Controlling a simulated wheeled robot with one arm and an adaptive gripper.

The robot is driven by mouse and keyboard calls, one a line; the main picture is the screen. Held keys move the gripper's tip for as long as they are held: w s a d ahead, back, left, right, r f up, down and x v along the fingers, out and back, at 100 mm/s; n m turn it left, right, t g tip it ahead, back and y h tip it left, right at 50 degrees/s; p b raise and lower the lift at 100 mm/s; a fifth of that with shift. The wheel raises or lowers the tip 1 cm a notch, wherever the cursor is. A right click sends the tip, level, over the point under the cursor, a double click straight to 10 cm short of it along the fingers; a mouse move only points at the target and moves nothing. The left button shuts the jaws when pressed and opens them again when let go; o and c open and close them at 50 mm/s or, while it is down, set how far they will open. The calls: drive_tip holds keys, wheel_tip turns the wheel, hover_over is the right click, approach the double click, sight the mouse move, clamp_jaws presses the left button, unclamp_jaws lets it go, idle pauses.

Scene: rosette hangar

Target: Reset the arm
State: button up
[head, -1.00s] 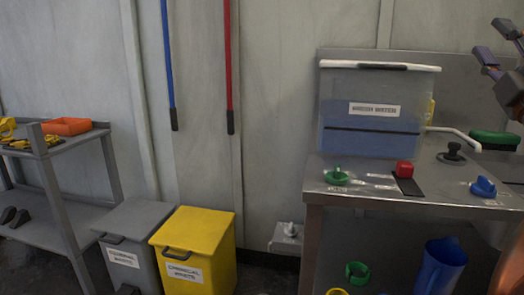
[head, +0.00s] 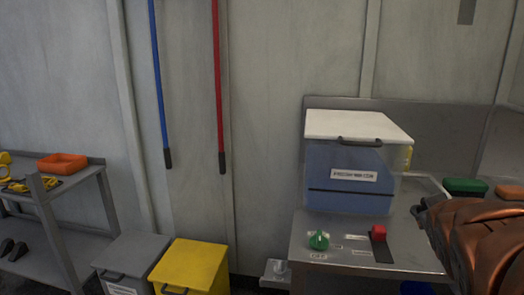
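My arm (head: 485,235), with copper-coloured and dark links, reaches in from the right edge of the head view. It covers the right end of the steel counter (head: 325,262). My gripper's fingertips do not show, so its opening is hidden. The arm appears in front of the counter; I cannot tell whether it touches anything.
A green-topped item (head: 465,186) is behind my arm. Grey (head: 130,255) and yellow (head: 190,265) bins and a shelf (head: 85,180) stand left.

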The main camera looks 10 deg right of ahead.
drive_tip(key=s+a+f+g+y+p, duration=0.2)
drive_tip(key=s+a+g+p, duration=0.4)
drive_tip(key=s+a, duration=0.5)
drive_tip(key=s+a+f+g+y+p, duration=0.2)
drive_tip(key=s+a+g+y+p, duration=0.3)
drive_tip(key=s+a, duration=0.6)
drive_tip(key=shift+s+a+f+g+p, duration=0.2)
drive_tip(key=shift+s+f+g+p, duration=0.25)
drive_tip(key=shift+p, duration=0.7)
drive_tip(key=shift+r, duration=0.1)
